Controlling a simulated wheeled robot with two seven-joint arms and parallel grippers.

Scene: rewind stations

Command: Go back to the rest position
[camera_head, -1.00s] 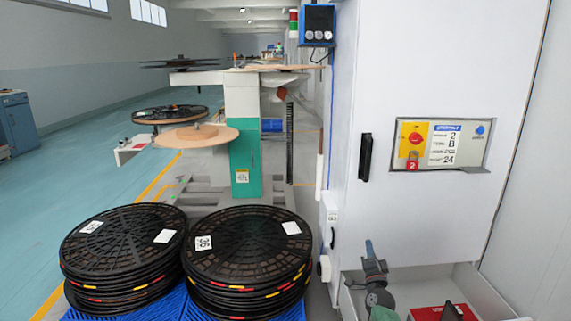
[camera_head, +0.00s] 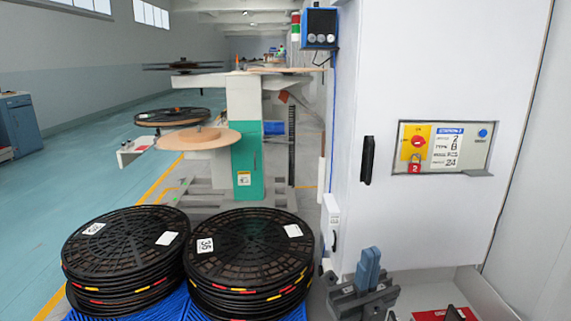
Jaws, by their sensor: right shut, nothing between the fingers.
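My right gripper (camera_head: 369,268) is low in the head view, just right of the centre, in front of the lower edge of the white cabinet (camera_head: 440,70). Its blue-grey fingers point up and are closed together with nothing between them. It is clear of the reel stacks to its left. My left gripper does not show in the view.
Two stacks of black reels, left (camera_head: 125,250) and right (camera_head: 250,250), stand on a blue pallet (camera_head: 172,308). A rewind machine (camera_head: 243,150) stands behind them. The cabinet has a switch panel (camera_head: 443,147) with a red padlock (camera_head: 415,166). A grey tray (camera_head: 485,290) holds a red item (camera_head: 440,314).

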